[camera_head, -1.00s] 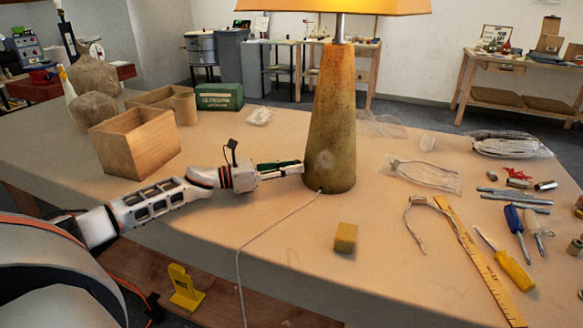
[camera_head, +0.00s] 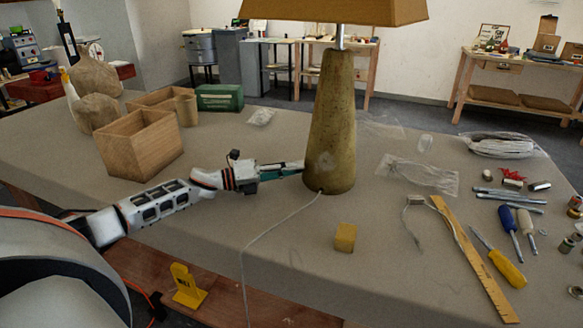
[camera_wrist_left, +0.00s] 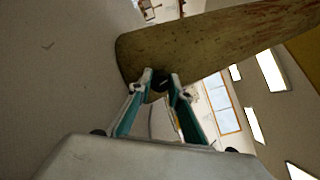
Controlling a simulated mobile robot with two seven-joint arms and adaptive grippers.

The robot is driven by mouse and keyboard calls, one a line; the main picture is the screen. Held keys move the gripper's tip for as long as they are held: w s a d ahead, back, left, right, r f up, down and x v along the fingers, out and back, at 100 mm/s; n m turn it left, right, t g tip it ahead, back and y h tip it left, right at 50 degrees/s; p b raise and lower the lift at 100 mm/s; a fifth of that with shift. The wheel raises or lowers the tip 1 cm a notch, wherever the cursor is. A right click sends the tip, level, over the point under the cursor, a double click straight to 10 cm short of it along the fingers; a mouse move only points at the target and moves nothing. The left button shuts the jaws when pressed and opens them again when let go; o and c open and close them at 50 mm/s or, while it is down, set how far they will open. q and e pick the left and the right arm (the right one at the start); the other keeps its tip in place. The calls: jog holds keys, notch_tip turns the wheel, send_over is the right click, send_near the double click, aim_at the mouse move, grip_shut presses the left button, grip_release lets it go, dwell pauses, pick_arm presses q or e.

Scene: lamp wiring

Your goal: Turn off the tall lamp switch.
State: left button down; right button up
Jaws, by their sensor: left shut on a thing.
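The tall lamp (camera_head: 333,125) stands on the table, with a tapered, mottled brown-green base and a brown shade (camera_head: 335,10). Its shade is unlit. My left gripper (camera_head: 297,169) reaches in from the left, low at the left side of the lamp base. In the left wrist view, the fingertips (camera_wrist_left: 162,88) are closed around a small dark round knob (camera_wrist_left: 159,81) at the lower part of the base (camera_wrist_left: 190,48), apparently the switch. The head view hides this knob behind the fingers. My right gripper is not in view.
A pale cord (camera_head: 270,231) runs from the base over the table's front edge. A yellow block (camera_head: 345,238) lies in front. A wooden box (camera_head: 140,145) stands to the left.

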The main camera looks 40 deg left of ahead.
pick_arm(q)
jog(key=n+p, duration=0.1)
jog(key=n, duration=0.1)
jog(key=shift+r+n, duration=0.2)
jog(key=shift+n, duration=0.2)
jog(key=shift+n+p, duration=0.45)
jog(key=shift+n, duration=0.75)
jog(key=shift+f+n, duration=0.1)
jog(key=shift+n, duration=0.6)
jog(key=shift+p, duration=0.35)
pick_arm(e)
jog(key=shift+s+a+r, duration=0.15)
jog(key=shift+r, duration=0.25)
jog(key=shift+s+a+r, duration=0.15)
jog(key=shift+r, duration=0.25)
pick_arm(q)
jog(key=shift+n, duration=0.3)
jog(key=c, duration=1.9)
grip_release()
jog(key=shift+f, duration=0.1)
jog(key=shift+s+a, duration=0.1)
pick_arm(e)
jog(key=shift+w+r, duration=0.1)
